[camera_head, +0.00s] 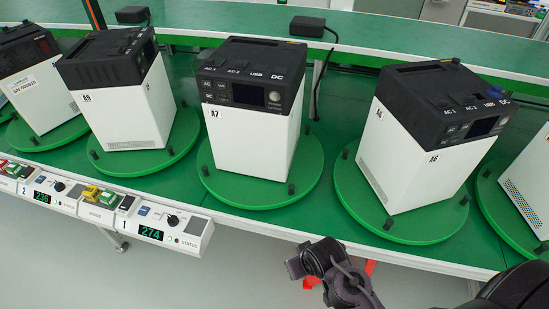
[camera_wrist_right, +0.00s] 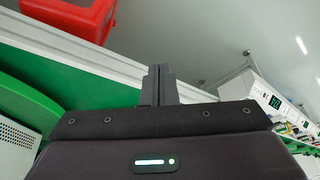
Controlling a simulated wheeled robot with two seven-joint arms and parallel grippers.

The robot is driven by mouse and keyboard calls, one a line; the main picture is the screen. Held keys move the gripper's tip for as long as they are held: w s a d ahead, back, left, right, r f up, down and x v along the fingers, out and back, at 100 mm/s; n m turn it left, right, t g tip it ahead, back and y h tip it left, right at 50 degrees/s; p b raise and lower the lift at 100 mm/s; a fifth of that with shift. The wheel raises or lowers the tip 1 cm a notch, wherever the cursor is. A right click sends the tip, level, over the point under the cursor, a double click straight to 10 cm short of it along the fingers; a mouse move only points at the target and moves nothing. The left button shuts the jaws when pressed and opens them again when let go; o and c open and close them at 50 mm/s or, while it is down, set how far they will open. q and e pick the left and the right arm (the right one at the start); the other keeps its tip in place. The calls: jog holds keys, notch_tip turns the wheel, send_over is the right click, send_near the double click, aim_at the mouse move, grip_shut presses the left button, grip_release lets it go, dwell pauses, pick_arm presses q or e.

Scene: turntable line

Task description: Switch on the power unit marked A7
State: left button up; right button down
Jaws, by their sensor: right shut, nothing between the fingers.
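The power unit marked A7 (camera_head: 248,118) is a white box with a black top, standing on a round green turntable (camera_head: 225,190) near the middle of the head view. Its black front panel (camera_head: 240,93) faces me, with a small dark screen and a round light knob (camera_head: 274,97) at its right. I cannot tell whether the screen is lit. My right gripper (camera_wrist_right: 159,72) is shut and empty in the wrist view. Dark parts of my right arm show at the bottom of the head view, in front of the table edge and apart from A7. My left gripper is not in view.
Other units stand on turntables: A9 (camera_head: 110,75) to the left, A6 (camera_head: 425,135) to the right. Control boxes with lit displays (camera_head: 150,233) line the front edge at left. A black adapter (camera_head: 307,27) lies behind. A red object (camera_wrist_right: 75,15) shows in the wrist view.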

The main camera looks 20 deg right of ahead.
aim_at(275, 97)
jog(key=w+a+r+m+t+y, duration=0.1)
jog(key=w+r+m+t, duration=0.4)
jog(key=r, duration=1)
jog(key=w+a+r+m+t+y, duration=0.2)
jog(key=w+r+m+t, duration=0.3)
jog(key=w+r+t, duration=0.6)
notch_tip(275, 97, up, 5)
jog(key=shift+w+a+f+m, duration=0.1)
jog(key=shift+w+a+m, duration=0.25)
jog(key=shift+w, duration=0.8)
jog(key=shift+d, duration=0.1)
jog(key=w+d+b, duration=0.1)
jog(key=w+d, duration=0.4)
jog(key=w, duration=0.2)
jog(key=shift+w, duration=0.15)
